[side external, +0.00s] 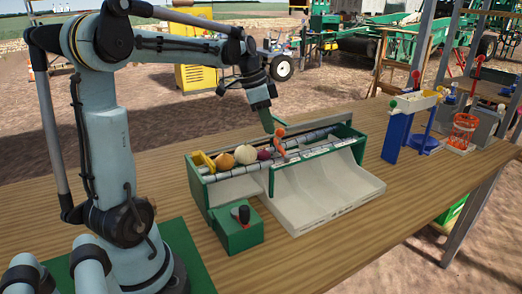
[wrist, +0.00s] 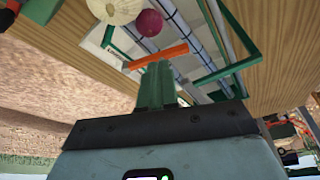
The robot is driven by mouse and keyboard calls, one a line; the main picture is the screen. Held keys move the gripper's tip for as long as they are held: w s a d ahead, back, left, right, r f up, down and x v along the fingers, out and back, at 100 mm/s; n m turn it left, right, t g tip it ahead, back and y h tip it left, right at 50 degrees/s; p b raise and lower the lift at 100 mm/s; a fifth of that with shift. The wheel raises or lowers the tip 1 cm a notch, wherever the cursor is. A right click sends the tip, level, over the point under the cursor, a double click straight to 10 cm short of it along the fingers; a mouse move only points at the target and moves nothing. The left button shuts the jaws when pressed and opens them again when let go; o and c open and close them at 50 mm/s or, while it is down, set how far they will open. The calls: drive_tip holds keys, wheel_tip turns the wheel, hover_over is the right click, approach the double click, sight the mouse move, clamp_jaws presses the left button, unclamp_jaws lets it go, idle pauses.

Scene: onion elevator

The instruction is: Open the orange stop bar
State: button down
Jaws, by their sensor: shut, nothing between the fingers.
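The orange stop bar (side external: 280,140) stands across the roller lane of the green-framed onion elevator (side external: 196,186). It also shows in the wrist view as a slim orange bar (wrist: 157,56) lying across the lane. My gripper (side external: 268,124) points down beside the top of the bar, with its green fingers shut and empty. In the wrist view the fingertips (wrist: 157,68) are just below the bar; I cannot tell if they touch it. A pale onion (side external: 245,154) and a purple onion (side external: 264,154) lie on the rollers to the left of the bar.
A yellow-orange onion (side external: 224,162) and a yellow piece (side external: 203,161) are at the lane's left end. A green box with a black-and-red lever (side external: 240,214) stands in front. Pale chutes (side external: 325,190) slope forward. Blue and red stands (side external: 398,130) are at the right. The wooden table front is clear.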

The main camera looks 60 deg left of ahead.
sight(277, 142)
drive_tip(key=shift+w, duration=0.1)
idle(0.3)
drive_tip(key=w+m, duration=0.1)
drive_tip(key=m, duration=0.1)
drive_tip(key=w+m+h, duration=0.1)
drive_tip(key=w+m, duration=0.1)
drive_tip(key=shift+m+g, duration=0.3)
drive_tip(key=shift+g, duration=0.1)
drive_tip(key=shift+w+d, duration=0.2)
drive_tip(key=shift+w, duration=0.2)
idle(0.3)
